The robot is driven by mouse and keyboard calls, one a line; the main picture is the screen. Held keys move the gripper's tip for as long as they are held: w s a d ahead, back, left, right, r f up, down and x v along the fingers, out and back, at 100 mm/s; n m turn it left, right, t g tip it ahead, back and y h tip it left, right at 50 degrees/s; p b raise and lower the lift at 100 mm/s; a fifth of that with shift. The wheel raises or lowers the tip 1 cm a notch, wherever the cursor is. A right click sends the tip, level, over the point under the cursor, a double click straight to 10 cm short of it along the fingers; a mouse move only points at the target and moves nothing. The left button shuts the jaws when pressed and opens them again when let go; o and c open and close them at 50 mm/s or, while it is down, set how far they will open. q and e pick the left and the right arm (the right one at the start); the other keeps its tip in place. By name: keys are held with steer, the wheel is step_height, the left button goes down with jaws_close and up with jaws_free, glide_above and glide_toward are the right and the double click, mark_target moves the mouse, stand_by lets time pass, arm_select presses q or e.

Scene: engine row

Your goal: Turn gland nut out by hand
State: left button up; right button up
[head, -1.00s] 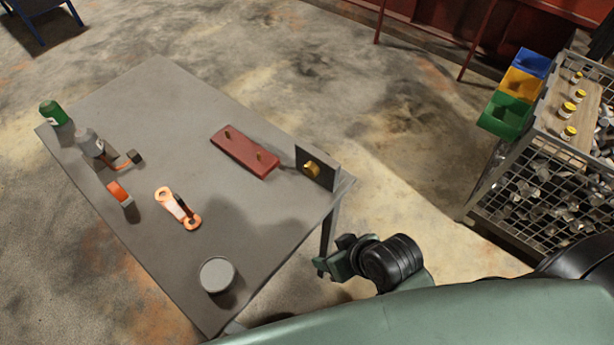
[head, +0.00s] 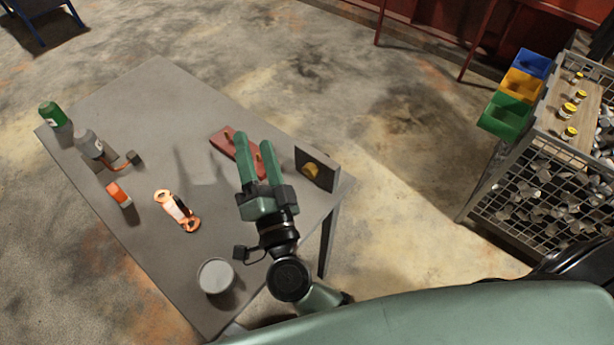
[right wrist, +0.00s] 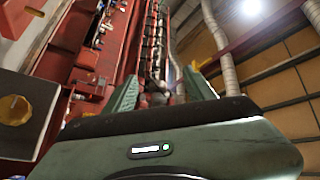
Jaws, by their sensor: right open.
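The gland nut (head: 311,170) is brass-yellow and sits on the face of an upright dark plate (head: 328,172) at the table's right edge. In the right wrist view the nut (right wrist: 14,110) shows on its plate (right wrist: 30,118) at the left edge, outside the fingers. My right gripper (head: 254,143) is open and empty. It is above the table, left of the nut and apart from it, with its green fingers pointing toward the far side. It covers part of a red block with brass pegs (head: 221,138). My left gripper is not in view.
A wire cart with coloured bins (head: 508,116) stands at the right.

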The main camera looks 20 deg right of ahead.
steer(key=d+f+m+g+h, duration=0.3)
steer(key=f+m+h, duration=0.2)
steer(key=m+h, duration=0.1)
steer(key=m+g+h, duration=0.2)
steer(key=g+h, duration=0.1)
steer(key=g, duration=0.3)
glide_toward(309, 175)
steer(key=shift+w+d+r, duration=0.1)
steer(key=shift+w, duration=0.35)
steer(key=shift+d, duration=0.15)
steer(key=p+x, duration=0.1)
steer(key=x, duration=0.5)
steer(key=shift+w+d+p, duration=0.1)
steer(key=shift+d+p, duration=0.05)
steer(key=shift+p, duration=0.15)
steer(key=shift+w+d+f, duration=0.3)
steer(key=shift+w+d, duration=0.05)
steer(key=shift+w, duration=0.05)
